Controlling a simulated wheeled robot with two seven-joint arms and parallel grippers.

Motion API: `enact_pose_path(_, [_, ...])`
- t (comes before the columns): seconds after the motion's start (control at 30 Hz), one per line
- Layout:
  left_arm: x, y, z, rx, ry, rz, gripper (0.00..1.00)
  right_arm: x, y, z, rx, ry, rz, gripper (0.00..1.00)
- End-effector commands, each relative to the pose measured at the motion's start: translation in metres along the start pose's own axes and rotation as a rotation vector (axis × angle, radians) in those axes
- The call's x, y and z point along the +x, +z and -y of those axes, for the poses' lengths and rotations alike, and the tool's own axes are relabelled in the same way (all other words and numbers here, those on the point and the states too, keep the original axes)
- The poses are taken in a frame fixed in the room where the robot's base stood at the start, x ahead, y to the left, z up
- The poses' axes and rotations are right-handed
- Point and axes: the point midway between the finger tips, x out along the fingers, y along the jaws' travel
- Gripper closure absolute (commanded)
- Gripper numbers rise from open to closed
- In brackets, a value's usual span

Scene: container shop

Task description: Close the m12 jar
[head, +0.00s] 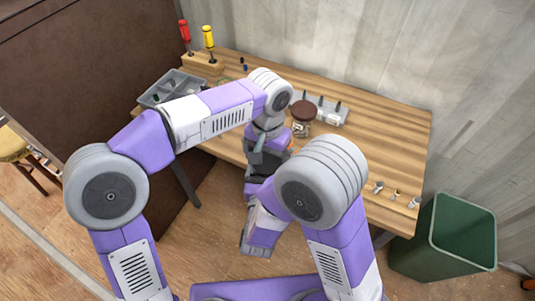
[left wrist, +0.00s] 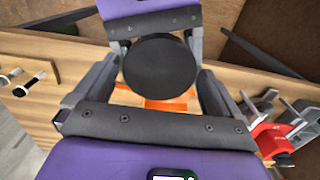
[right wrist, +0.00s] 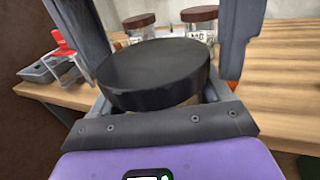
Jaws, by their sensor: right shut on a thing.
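A round black disc, which looks like a jar lid (left wrist: 160,66), lies between the fingers of my left gripper (left wrist: 158,80) in the left wrist view. It also fills the middle of the right wrist view (right wrist: 155,75), between the fingers of my right gripper (right wrist: 158,90). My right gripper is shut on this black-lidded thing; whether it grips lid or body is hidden. My left gripper is open around it, facing the right one. The jar body is mostly hidden, and no m12 label is legible. In the head view my arms cover this place.
Brown-lidded jars (right wrist: 200,22) stand behind on the wooden bench (head: 385,135); one shows in the head view (head: 302,113). A grey tray (head: 172,86) and screwdrivers (head: 208,40) are at the back left. Bolts (head: 396,194) lie near the right front edge. A green bin (head: 445,240) stands right.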

Motion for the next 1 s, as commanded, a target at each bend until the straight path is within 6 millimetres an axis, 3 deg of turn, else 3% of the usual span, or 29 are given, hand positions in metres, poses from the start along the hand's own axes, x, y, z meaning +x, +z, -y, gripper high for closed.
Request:
enact_pose_path(0.03, [-0.0002,0.0000,0.0000,0.000,0.000,0.000,0.11,0.0001,0.0009,-0.0002,0.001,0.000,0.003,1.00])
enact_pose_path(0.3, [-0.0004,0.0000,0.0000,0.000,0.000,0.000,0.52,0.0001,0.0008,-0.0002,0.001,0.000,0.002,1.00])
enact_pose_path(0.53, [-0.0005,0.0001,-0.0001,0.025,0.000,0.000,0.52,0.0001,0.0007,-0.0002,0.001,0.000,0.002,1.00])
enact_pose_path(0.57, [-0.0005,0.0001,-0.0001,0.025,0.000,0.000,0.14,0.0001,0.0007,-0.0002,0.001,0.000,0.002,1.00])
enact_pose_path(0.63, [-0.0005,0.0001,-0.0001,0.025,0.000,0.000,0.03,0.0001,0.0007,-0.0002,0.001,0.000,0.002,1.00])
enact_pose_path(0.67, [-0.0005,0.0001,-0.0001,0.025,0.000,0.000,0.00,0.0001,0.0007,-0.0002,0.001,0.000,0.002,1.00])
enact_pose_path(1.0, [-0.0082,-0.0004,-0.0003,0.024,-0.001,-0.001,0.00,0.0001,0.0008,-0.0002,0.001,0.000,0.002,1.00])
